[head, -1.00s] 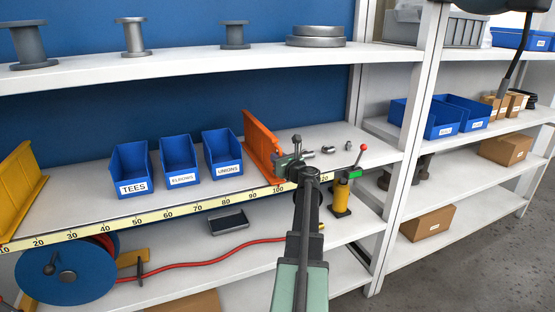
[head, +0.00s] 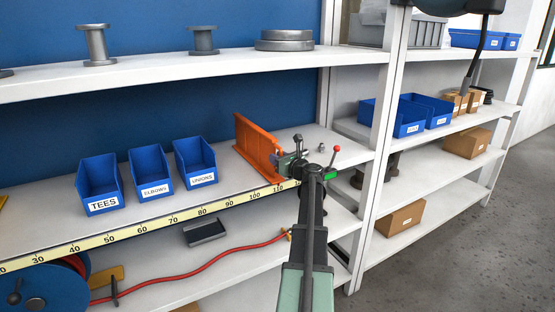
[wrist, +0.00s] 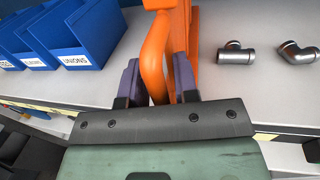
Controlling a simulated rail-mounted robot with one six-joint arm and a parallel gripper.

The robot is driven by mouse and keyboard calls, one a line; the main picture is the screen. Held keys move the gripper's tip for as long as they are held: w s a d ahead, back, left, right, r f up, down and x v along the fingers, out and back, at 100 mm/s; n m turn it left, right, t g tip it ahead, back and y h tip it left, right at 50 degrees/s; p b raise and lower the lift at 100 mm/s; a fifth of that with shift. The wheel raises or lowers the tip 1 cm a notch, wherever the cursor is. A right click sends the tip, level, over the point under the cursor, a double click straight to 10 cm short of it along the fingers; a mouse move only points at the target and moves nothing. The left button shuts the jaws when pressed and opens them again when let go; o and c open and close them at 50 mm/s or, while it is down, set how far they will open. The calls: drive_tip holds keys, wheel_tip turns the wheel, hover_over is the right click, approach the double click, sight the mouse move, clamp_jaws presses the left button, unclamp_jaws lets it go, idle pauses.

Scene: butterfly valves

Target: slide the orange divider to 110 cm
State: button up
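The orange divider (head: 256,145) stands upright across the middle shelf, right of the blue bins. Its front end is near the 110 mark of the yellow scale strip (head: 203,212); the exact reading is partly hidden by my gripper. My gripper (head: 281,159) is at the divider's front end. In the wrist view, its two purple fingers (wrist: 157,78) lie on either side of the divider's curved orange handle (wrist: 154,55), close against it, and look shut on it. The divider's plate (wrist: 181,25) rises behind the right finger.
Blue bins for tees (head: 100,185), elbows (head: 150,171) and unions (head: 195,163) stand left, with a gap before the divider. A metal tee (wrist: 235,53) and elbow (wrist: 297,52) lie to its right. A shelf post (head: 379,140) stands further right.

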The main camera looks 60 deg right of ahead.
drive_tip(key=shift+o, duration=0.9)
drive_tip(key=v, duration=1)
drive_tip(key=shift+s, duration=0.4)
